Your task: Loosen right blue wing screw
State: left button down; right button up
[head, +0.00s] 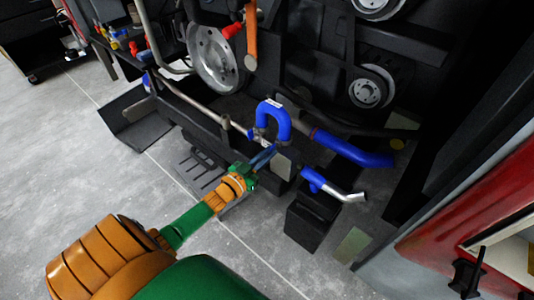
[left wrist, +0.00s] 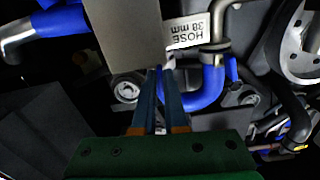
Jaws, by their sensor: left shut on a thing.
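A blue U-shaped hose (head: 273,113) with a white label stands among the engine parts in the head view. The hose also shows in the left wrist view (left wrist: 208,88), beside a metal clamp (left wrist: 214,50). A small blue wing piece (left wrist: 232,68) sticks out next to that clamp. My left gripper (head: 272,150) reaches in just below the hose. In the left wrist view its fingers (left wrist: 163,70) are close together, shut on a small blue piece, seemingly the right blue wing screw, mostly hidden between the fingertips. My right gripper is not in view.
A grey plate (left wrist: 120,28) sits close to the fingers in the left wrist view. A blue hose (head: 352,148) and a blue-and-silver pipe (head: 335,187) lie to the right. A large metal disc (head: 215,60) is at upper left. Grey floor is open at left.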

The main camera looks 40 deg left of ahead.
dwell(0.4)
pick_arm(q)
jog(key=c, duration=1)
grip_release()
jog(key=shift+o, duration=0.2)
jog(key=s+p, duration=0.1)
jog(key=s, duration=0.6)
jog(key=shift+a, duration=0.3)
